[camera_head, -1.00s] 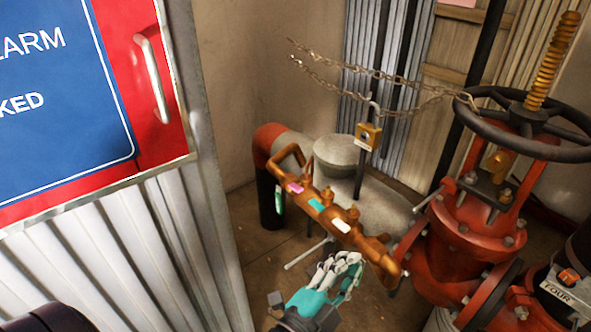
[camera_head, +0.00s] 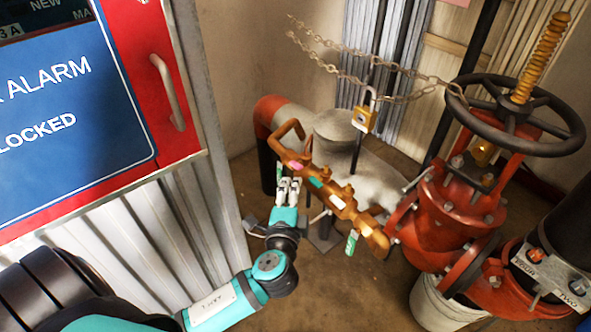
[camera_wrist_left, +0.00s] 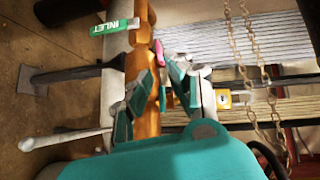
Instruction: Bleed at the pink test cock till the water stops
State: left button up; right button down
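The pink test cock (camera_head: 295,165) is the pink-marked fitting near the upper left end of a brass pipe assembly (camera_head: 372,236). A teal marker (camera_head: 315,183) and a white marker (camera_head: 337,201) sit farther down the same pipe. My left gripper (camera_head: 288,184) is just below the pink marker, fingers pointing up at the pipe. In the left wrist view its fingers (camera_wrist_left: 158,92) are apart, with brass pipe and the pink marker (camera_wrist_left: 160,52) around and beyond the gap. I cannot tell whether they touch. My right gripper is out of view.
A green INLET tag (camera_wrist_left: 115,27) hangs by the pipe. A red valve with a black handwheel (camera_head: 515,128) stands right, above a white bucket (camera_head: 436,302). A chain and padlock (camera_head: 364,118) hang behind. A red and blue alarm cabinet (camera_head: 75,95) is at left.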

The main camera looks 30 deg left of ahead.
aim_at(296, 169)
pick_arm(q)
jog(key=x, duration=0.7)
jog(key=shift+w+f, duration=0.1)
grip_shut()
